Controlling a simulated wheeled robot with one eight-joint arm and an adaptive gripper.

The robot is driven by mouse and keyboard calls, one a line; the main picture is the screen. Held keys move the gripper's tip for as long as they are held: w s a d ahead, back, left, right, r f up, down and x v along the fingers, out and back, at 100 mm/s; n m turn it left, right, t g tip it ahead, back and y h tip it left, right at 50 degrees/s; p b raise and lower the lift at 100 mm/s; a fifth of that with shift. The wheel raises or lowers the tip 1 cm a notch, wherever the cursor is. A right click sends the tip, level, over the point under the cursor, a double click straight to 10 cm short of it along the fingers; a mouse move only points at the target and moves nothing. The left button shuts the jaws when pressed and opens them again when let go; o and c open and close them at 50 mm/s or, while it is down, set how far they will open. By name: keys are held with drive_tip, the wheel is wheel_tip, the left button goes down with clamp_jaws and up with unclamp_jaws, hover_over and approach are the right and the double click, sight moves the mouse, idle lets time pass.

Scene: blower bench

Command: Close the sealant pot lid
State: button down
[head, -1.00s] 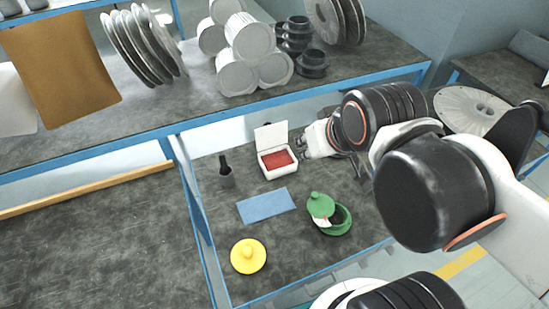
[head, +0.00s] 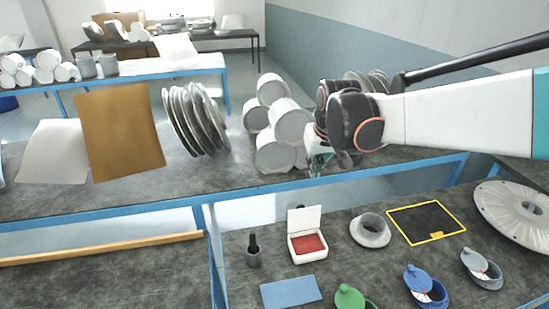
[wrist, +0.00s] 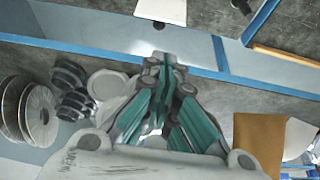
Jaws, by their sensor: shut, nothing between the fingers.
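Small pots with knobbed lids stand on the lower bench at the bottom right of the head view: a green pot (head: 347,297), cut off by the picture's bottom edge, a blue pot (head: 434,297) and a grey pot (head: 489,279). The blue lid (head: 417,277) and the grey lid (head: 474,260) are tilted up at their pots' far left sides, leaving them open. I cannot tell which is the sealant pot. My gripper (head: 318,168) is shut and empty, raised near the bench edge, far from the pots. Its fingers also show in the wrist view (wrist: 161,66).
An open white box (head: 308,246) with a red pad, a dark brush holder (head: 254,254), a blue cloth (head: 291,292), a grey flanged ring (head: 370,230) and a yellow-edged black mat (head: 427,222) lie on the lower bench. White cylinders (head: 275,155) and discs (head: 195,120) stand on the upper bench.

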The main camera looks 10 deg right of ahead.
hover_over(302, 215)
drive_tip(key=w, duration=0.2)
wheel_tip(302, 215, down, 5)
drive_tip(key=w+f+g, duration=0.2)
drive_tip(key=w+f, duration=0.5)
drive_tip(key=f, duration=0.3)
wheel_tip(302, 215, down, 9)
drive_tip(key=s+b, duration=0.1)
drive_tip(key=b, duration=0.2)
drive_tip(key=shift+s+d+r+n, duration=0.15)
drive_tip(key=shift+s+d+n, duration=0.1)
drive_tip(key=shift+s+n, duration=0.05)
drive_tip(key=shift+t, duration=0.3)
